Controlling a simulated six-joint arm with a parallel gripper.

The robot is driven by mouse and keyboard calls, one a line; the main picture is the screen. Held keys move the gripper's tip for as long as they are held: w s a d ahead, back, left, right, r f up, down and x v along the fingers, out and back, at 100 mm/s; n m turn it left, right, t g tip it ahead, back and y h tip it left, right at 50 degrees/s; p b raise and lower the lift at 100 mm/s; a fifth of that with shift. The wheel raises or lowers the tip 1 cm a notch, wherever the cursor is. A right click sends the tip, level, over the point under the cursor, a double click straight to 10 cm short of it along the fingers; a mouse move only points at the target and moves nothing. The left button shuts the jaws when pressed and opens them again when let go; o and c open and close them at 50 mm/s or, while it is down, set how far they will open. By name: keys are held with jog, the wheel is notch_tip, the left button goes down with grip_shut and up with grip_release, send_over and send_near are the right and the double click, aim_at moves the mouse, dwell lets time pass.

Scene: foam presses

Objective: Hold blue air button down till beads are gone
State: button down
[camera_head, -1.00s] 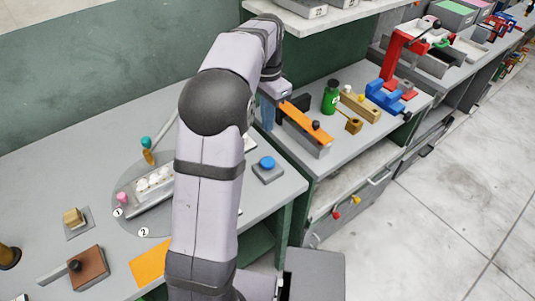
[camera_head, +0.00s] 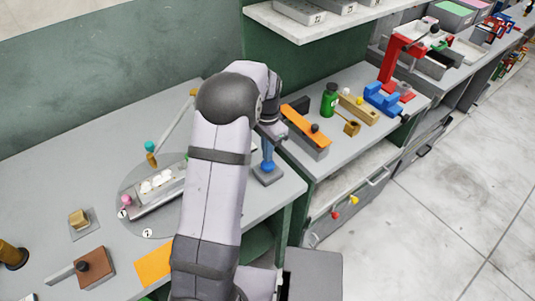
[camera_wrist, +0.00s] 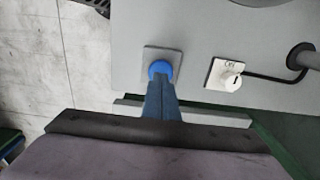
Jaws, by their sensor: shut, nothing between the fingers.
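The blue button (camera_head: 267,167) sits on a small grey square base at the right part of the near bench. It also shows in the wrist view (camera_wrist: 160,67). My gripper (camera_head: 267,158) points down with its blue fingers shut and its tips right over the button. In the wrist view my fingertips (camera_wrist: 160,82) overlap the button's near edge. They seem to touch it, but I cannot tell how far it is pressed. White bead-like lumps (camera_head: 157,181) lie in the grey mould (camera_head: 148,204) left of my arm; part of the mould is hidden behind the arm.
A white ON switch (camera_wrist: 230,75) stands beside the button in the wrist view. A teal-topped knob (camera_head: 150,147) stands behind the mould. An orange-topped block (camera_head: 305,125) and green bottle (camera_head: 329,100) are on the neighbouring bench at right. A shelf (camera_head: 310,25) hangs above.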

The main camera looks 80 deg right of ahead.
aim_at(267, 165)
jog(key=shift+f+p, duration=0.4)
jog(key=shift+f, duration=0.8)
notch_tip(267, 165, down, 2)
jog(key=shift+b, duration=0.75)
jog(key=shift+a, duration=0.15)
jog(key=shift+a+f, duration=0.15)
dwell(0.8)
jog(key=shift+r+p, duration=0.4)
notch_tip(267, 165, up, 14)
jog(key=shift+d+b, duration=0.25)
jog(key=shift+b, duration=0.05)
